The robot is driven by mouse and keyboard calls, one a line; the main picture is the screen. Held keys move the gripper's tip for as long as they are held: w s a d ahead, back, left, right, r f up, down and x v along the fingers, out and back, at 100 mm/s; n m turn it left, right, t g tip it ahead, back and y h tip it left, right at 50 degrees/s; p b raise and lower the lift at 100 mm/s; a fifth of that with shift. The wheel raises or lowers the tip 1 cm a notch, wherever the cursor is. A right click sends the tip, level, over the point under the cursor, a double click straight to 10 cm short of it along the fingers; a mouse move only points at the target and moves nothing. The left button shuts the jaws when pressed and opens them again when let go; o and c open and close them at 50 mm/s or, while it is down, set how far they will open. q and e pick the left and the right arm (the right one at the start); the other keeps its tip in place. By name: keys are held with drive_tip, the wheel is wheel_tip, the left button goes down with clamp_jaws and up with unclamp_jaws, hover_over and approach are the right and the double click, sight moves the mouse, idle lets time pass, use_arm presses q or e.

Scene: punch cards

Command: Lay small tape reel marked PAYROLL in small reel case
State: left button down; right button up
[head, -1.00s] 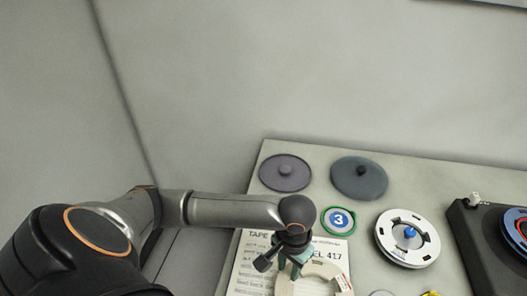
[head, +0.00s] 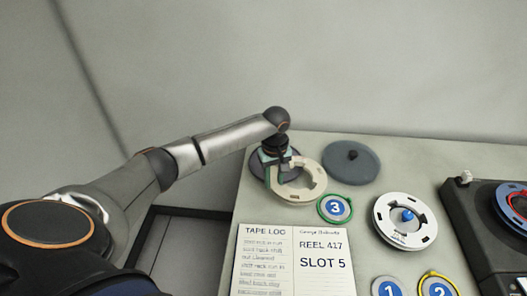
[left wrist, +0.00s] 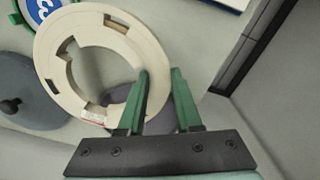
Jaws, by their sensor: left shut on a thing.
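A cream tape reel (head: 318,174) with a slotted ring shows in the head view, and in the left wrist view (left wrist: 58,70) with a small red-and-white label, too small to read. My left gripper (head: 277,178) is shut on its rim; the fingers (left wrist: 159,100) straddle the ring. The reel is over and in front of a small purple-grey round piece (head: 256,163) at the table's back left, perhaps the small reel case. The reel and gripper hide most of that piece. I cannot tell whether they touch. My right gripper is not in view.
A larger blue-grey knobbed disc (head: 350,163) lies to the right. Nearby are a green-rimmed tag 3 (head: 335,208), a white reel (head: 404,221) with a blue centre, tags 1 (head: 388,290) and 2 (head: 438,288), and a dark tape machine (head: 462,215). A tape log (head: 292,262) lies in front.

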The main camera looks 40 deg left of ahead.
use_arm(q)
drive_tip(key=shift+w+a+r+n+b, duration=0.1)
drive_tip(key=shift+w+a+n+b, duration=0.15)
drive_tip(key=shift+w+a+n, duration=0.85)
drive_tip(key=shift+w+a+n+b, duration=0.2)
drive_tip(key=shift+w+a+n, duration=0.55)
drive_tip(key=shift+a+n, duration=0.65)
drive_tip(key=shift+w+a+r+n+b, duration=0.1)
drive_tip(key=shift+w+a+n+b, duration=0.15)
drive_tip(key=shift+w+a+n, duration=1)
drive_tip(key=f+b, duration=0.3)
drive_tip(key=shift+s+a+f, duration=0.15)
drive_tip(key=shift+s, duration=0.15)
drive_tip(key=shift+p, duration=0.3)
drive_tip(key=shift+p, duration=0.7)
drive_tip(key=shift+f+b, duration=0.3)
drive_tip(key=shift+f, duration=0.35)
